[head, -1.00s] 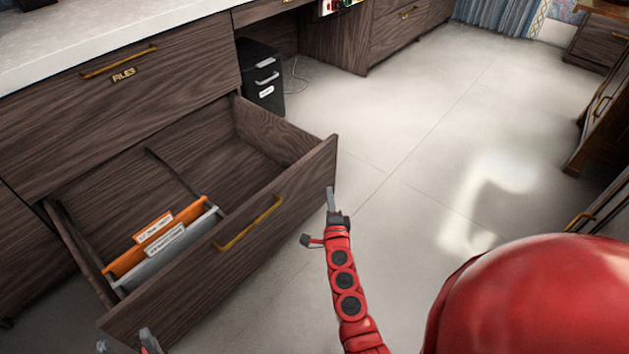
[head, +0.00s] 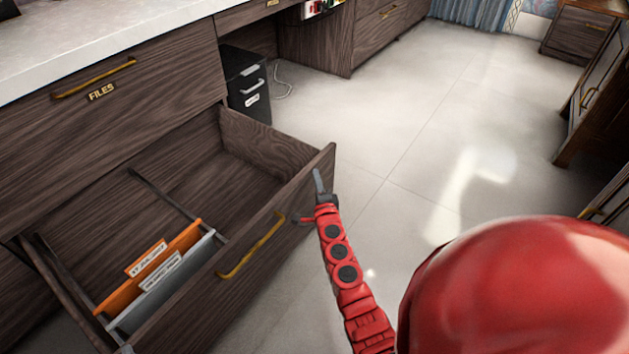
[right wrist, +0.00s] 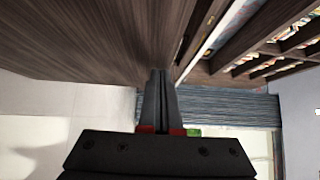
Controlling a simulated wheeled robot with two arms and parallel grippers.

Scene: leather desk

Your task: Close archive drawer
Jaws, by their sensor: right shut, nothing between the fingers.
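The archive drawer (head: 292,202) stands open from the dark wood cabinet, with a brass handle (head: 252,246) on its front. An orange folder (head: 140,284) and a grey folder (head: 172,283) hang inside it. My right gripper (head: 318,180) is shut and empty, beside the outer face of the drawer front near its far right end. In the head view I cannot tell whether it touches the wood. In the right wrist view its closed fingers (right wrist: 162,85) point along a wood panel (right wrist: 100,40). My left gripper is not in view.
A closed drawer labelled FILES (head: 100,91) is above the open one, under a pale countertop (head: 90,35). The floor (head: 410,150) to the right is clear. Wood furniture (head: 595,110) stands at the right edge.

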